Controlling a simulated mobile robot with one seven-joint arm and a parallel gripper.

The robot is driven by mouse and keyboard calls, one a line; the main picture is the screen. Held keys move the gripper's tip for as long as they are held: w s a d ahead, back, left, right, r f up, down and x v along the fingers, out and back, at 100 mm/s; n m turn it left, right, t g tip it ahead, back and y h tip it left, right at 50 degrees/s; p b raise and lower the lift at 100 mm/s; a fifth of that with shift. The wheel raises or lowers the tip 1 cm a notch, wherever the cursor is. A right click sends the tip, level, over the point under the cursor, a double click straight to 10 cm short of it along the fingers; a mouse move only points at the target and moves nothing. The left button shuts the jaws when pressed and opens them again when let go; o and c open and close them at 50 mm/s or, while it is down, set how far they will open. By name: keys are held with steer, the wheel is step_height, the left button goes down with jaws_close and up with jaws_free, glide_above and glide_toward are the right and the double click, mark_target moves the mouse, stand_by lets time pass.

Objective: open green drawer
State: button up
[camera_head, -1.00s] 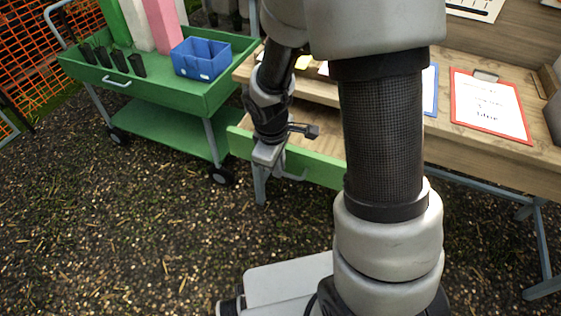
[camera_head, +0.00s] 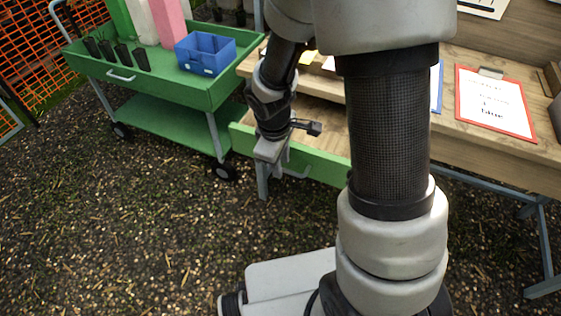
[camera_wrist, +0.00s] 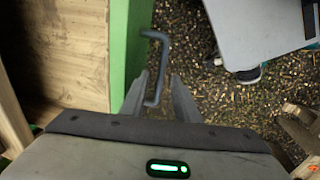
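The green drawer (camera_head: 318,167) under the wooden workbench stands pulled out, with its bare wooden inside showing. Its green front also shows in the wrist view (camera_wrist: 130,50). The grey drawer handle (camera_wrist: 163,62) sticks out from that front; in the head view it shows only in part (camera_head: 296,175). My gripper (camera_wrist: 160,77) is at the handle, with one finger on each side of the bar and a gap between the fingers. In the head view my gripper (camera_head: 277,165) is in front of the drawer, and my arm hides the drawer's right end.
A green cart (camera_head: 165,85) stands left of the drawer, holding a blue bin (camera_head: 205,54) and several black pots (camera_head: 121,53). A red-framed clipboard (camera_head: 495,102) lies on the workbench (camera_head: 462,143). The ground in front is clear.

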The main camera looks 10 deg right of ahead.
step_height(320, 180, up, 17)
steer(key=s+a+p, duration=0.1)
steer(key=s+p, duration=0.1)
steer(key=p, duration=0.2)
steer(key=shift+s+a+p, duration=0.3)
steer(key=shift+a+p, duration=0.05)
steer(key=shift+a, duration=0.05)
steer(key=s+d+r+m+t+y, duration=0.1)
steer(key=s+d+r+m+t, duration=0.35)
steer(key=s+r+m, duration=0.85)
step_height(320, 180, up, 15)
steer(key=w+n+p, duration=0.1)
steer(key=n+p, duration=0.1)
steer(key=p, duration=1.2)
steer(key=shift+d+g+p, duration=0.3)
steer(key=shift+g+p, duration=0.05)
